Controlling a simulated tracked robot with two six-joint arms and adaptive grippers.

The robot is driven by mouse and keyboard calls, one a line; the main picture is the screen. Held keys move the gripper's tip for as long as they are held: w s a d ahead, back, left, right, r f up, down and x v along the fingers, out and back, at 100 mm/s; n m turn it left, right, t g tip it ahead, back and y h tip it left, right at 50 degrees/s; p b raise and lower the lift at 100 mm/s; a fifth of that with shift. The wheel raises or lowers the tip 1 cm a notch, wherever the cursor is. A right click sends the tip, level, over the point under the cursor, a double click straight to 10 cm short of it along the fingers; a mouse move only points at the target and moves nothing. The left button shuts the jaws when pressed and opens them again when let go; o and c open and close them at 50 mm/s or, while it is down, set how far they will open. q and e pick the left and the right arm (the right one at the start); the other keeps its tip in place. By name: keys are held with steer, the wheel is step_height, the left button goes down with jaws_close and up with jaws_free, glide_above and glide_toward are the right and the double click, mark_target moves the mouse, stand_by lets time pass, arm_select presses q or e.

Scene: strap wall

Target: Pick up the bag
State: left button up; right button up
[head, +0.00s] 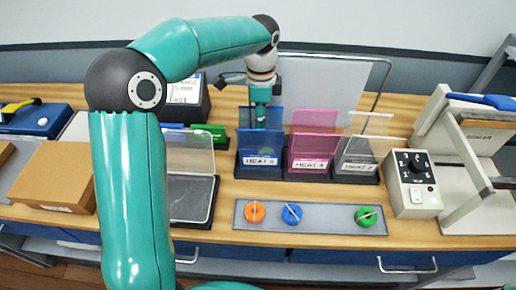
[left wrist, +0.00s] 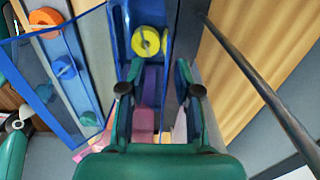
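Three thin, upright translucent pieces that look like bags or sheets stand in dark labelled holders: a blue one (head: 245,140), a pink one (head: 313,146) and a clear one (head: 358,150). I cannot tell which is the task's bag. My left gripper (head: 261,116) points down at the blue one, its tips partly lost against the blue. In the left wrist view its two fingers (left wrist: 157,95) are apart with no object clearly held between them. A yellow ring-like disc (left wrist: 149,41) shows beyond the fingers. My right gripper is not in view.
A grey tray (head: 330,215) with orange, blue and green round pieces lies in front. A dial box (head: 412,184) and a white frame machine (head: 460,150) stand right. A brown box (head: 55,178) is left. A clear panel on a metal frame (head: 335,85) stands behind.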

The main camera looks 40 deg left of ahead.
arm_select(q)
steer(key=shift+f, duration=1.1)
jaws_close()
